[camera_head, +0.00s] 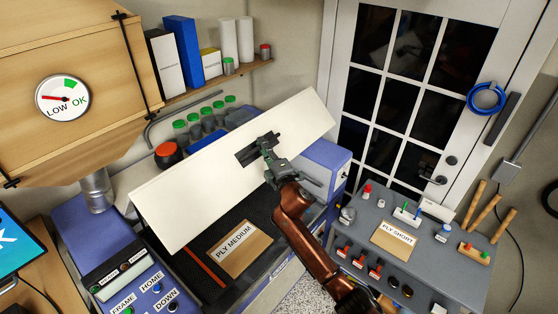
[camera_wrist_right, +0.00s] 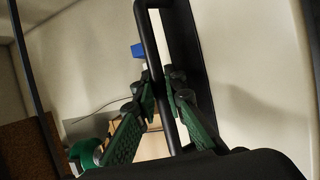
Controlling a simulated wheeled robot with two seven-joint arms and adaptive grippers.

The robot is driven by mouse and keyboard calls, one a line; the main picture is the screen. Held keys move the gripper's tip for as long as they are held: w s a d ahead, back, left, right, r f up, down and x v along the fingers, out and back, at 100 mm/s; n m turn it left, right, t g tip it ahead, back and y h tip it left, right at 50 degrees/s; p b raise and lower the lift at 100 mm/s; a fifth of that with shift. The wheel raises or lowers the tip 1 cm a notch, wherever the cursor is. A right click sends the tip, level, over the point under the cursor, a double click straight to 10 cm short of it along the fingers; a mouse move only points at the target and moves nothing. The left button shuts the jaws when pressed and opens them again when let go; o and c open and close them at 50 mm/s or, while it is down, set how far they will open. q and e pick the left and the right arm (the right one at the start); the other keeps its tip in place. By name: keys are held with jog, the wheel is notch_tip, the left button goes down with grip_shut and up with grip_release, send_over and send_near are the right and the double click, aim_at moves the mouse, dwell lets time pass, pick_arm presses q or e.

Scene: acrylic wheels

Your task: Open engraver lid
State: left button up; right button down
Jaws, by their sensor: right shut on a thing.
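The engraver lid (camera_head: 195,190) is a long cream panel, raised and tilted above the dark engraver bed (camera_head: 190,265). A dark handle sits near the middle of the lid; in the right wrist view the black handle bar (camera_wrist_right: 153,50) runs between my fingers. My right gripper (camera_head: 266,145) is at this handle in the head view. Its green fingers (camera_wrist_right: 165,100) are shut on the handle in the right wrist view. A sheet labelled PLY MEDIUM (camera_head: 240,248) lies on the bed below the lid. My left gripper is not in view.
The engraver's control panel (camera_head: 135,285) with FRAME, HOME and DOWN buttons is at the lower left. A grey bench (camera_head: 420,265) with tools and a PLY SHORT sheet (camera_head: 397,240) stands right. A shelf (camera_head: 225,78) and LOW/OK gauge (camera_head: 63,98) are above.

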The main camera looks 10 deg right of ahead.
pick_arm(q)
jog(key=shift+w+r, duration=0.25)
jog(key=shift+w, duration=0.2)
pick_arm(e)
jog(key=shift+w+a+r, duration=0.35)
jog(key=shift+r, duration=0.25)
jog(key=shift+w+a+r, duration=0.3)
jog(key=shift+r, duration=0.3)
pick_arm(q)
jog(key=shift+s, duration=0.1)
pick_arm(e)
jog(key=c, duration=2.1)
grip_release()
jog(key=shift+f, duration=0.1)
jog(key=shift+o, duration=0.3)
jog(key=shift+s+d+f, duration=0.1)
jog(key=v, duration=1.1)
jog(key=shift+s, duration=0.4)
